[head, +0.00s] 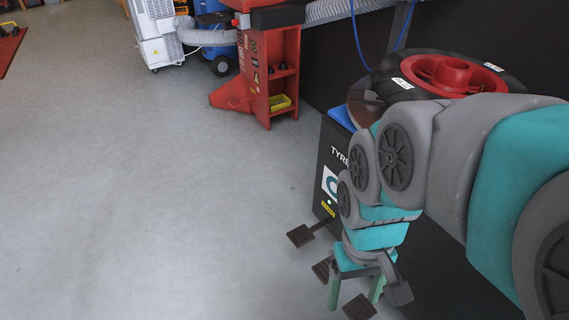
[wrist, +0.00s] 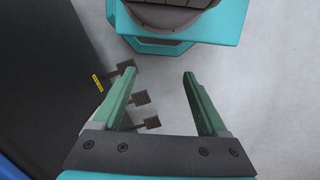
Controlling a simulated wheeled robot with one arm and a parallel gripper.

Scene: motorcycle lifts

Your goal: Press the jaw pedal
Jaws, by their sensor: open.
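Three dark ribbed foot pedals stick out low from the tyre machine's black cabinet (head: 333,165). In the head view they are a far pedal (head: 300,236), a middle pedal (head: 322,270) and a near pedal (head: 360,307). No marking tells me which is the jaw pedal. My gripper (head: 354,296) points down beside them, open and empty, and partly hides the middle and near ones. In the wrist view the pedals (wrist: 126,67), (wrist: 140,97) and (wrist: 152,122) lie by and behind the left finger of my gripper (wrist: 152,82). I cannot tell whether a finger touches any pedal.
A tyre with a red rim (head: 452,75) lies on top of the machine. A red stand (head: 268,75) with a yellow tray (head: 281,103) stands farther back, near a white unit (head: 160,35). The grey floor (head: 130,200) to the left is clear.

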